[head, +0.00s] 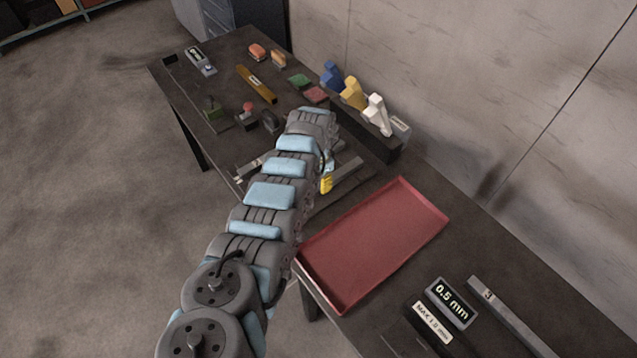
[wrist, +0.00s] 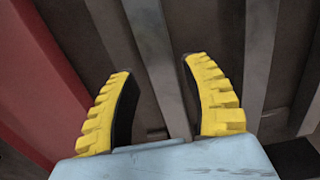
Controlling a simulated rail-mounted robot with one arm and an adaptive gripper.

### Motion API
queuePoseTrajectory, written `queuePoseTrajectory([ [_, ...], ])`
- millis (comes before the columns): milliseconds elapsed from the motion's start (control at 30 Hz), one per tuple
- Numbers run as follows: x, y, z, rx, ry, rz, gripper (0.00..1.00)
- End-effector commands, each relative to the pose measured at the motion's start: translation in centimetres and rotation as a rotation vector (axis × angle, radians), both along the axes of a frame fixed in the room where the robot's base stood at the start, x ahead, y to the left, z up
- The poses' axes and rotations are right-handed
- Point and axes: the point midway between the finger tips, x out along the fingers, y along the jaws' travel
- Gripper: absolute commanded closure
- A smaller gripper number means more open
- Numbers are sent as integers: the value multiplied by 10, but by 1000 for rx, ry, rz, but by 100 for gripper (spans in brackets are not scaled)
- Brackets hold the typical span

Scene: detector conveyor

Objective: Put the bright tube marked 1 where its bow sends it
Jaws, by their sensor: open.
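My gripper (wrist: 158,68) is open, its yellow fingers spread on either side of a grey tube (wrist: 150,35) in the wrist view. I cannot tell whether the fingers touch it, and no number shows on it there. More tubes lie beside it, one to the right (wrist: 260,50). In the head view a yellow finger of my gripper (head: 326,185) shows beside a grey tube (head: 349,174); my arm hides much of this spot.
A red tray (head: 375,245) lies empty on the bench, nearer than the gripper; its side shows in the wrist view (wrist: 40,75). Blue (head: 332,74), yellow (head: 353,92) and white (head: 377,115) shapes stand on a dark block by the wall. Small items lie across the far bench.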

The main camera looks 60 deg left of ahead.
Motion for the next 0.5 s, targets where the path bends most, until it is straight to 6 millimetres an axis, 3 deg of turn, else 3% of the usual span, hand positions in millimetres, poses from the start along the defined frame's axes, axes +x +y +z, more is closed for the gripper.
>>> queuePoseTrajectory([
  [33,0,2,14,4,-4,2,52],
  [500,1,2,59,6,-5,1,52],
])
